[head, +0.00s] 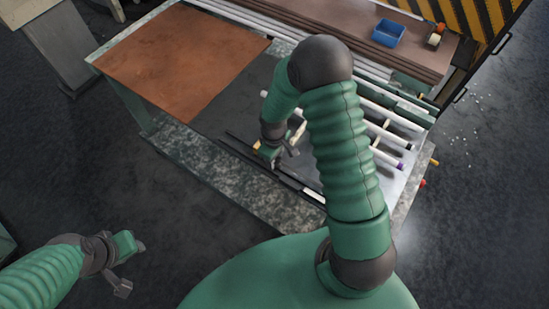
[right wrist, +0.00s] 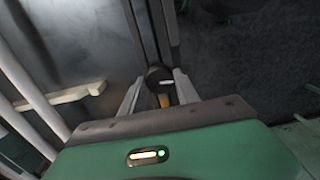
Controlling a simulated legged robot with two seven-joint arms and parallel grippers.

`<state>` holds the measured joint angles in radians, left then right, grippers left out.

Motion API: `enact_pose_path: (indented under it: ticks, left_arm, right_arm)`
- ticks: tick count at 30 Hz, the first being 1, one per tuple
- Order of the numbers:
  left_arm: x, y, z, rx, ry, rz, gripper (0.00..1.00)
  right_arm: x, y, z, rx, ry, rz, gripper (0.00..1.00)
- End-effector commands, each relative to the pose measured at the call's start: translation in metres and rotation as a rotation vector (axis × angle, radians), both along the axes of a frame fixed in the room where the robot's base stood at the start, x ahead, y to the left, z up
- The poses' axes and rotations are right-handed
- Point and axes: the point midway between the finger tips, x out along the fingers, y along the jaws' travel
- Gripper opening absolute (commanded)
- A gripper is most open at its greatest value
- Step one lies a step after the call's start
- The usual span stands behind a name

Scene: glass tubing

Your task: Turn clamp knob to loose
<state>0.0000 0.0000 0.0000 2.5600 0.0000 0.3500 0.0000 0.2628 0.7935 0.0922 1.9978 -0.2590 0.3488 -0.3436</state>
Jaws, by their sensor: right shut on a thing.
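The clamp knob (right wrist: 159,76) shows in the right wrist view as a dark round knob with a pale mark on its face. My right gripper (right wrist: 158,90) is shut on it, one grey finger on each side. A small tan piece (right wrist: 164,101) shows just below the knob, between the fingers. In the head view my right gripper (head: 278,158) is down at the dark rail near the bench's front edge, and the knob is too small and covered to make out. My left gripper (head: 131,266) is open and empty, over the floor away from the bench.
White glass tubes (head: 388,158) lie across the bench right of my right arm. A brown board (head: 185,58) covers the bench's left part. A blue bin (head: 388,32) stands on the back shelf. A pale wooden bar (right wrist: 62,97) lies left of the gripper in the wrist view.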

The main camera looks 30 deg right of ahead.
Motion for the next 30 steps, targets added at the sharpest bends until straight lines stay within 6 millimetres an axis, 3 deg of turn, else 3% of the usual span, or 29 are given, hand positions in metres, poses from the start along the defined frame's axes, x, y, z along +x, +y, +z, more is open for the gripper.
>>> enact_pose_path:
  ticks: [10, 11, 15, 25, 30]
  left_arm:
    - [0.000, 0.000, 0.000, 0.000, 0.000, 0.000, 0.36]
    - [0.000, 0.000, 0.000, 0.000, 0.000, 0.000, 0.36]
    - [0.000, 0.000, 0.000, 0.000, 0.000, 0.000, 0.36]
    - [0.000, 0.000, -0.001, 0.000, 0.000, 0.000, 0.36]
    - [0.000, 0.000, -0.006, 0.000, 0.000, 0.000, 0.36]
  right_arm:
    - [0.003, -0.001, 0.001, -0.001, -0.008, 0.001, 0.00]
    - [0.003, -0.001, 0.001, -0.001, -0.008, 0.001, 0.41]
    - [0.002, -0.001, 0.001, -0.001, -0.006, 0.001, 0.59]
    - [0.001, 0.000, 0.003, -0.001, -0.004, 0.001, 0.59]
    - [0.002, 0.000, 0.029, -0.002, -0.009, 0.000, 0.59]
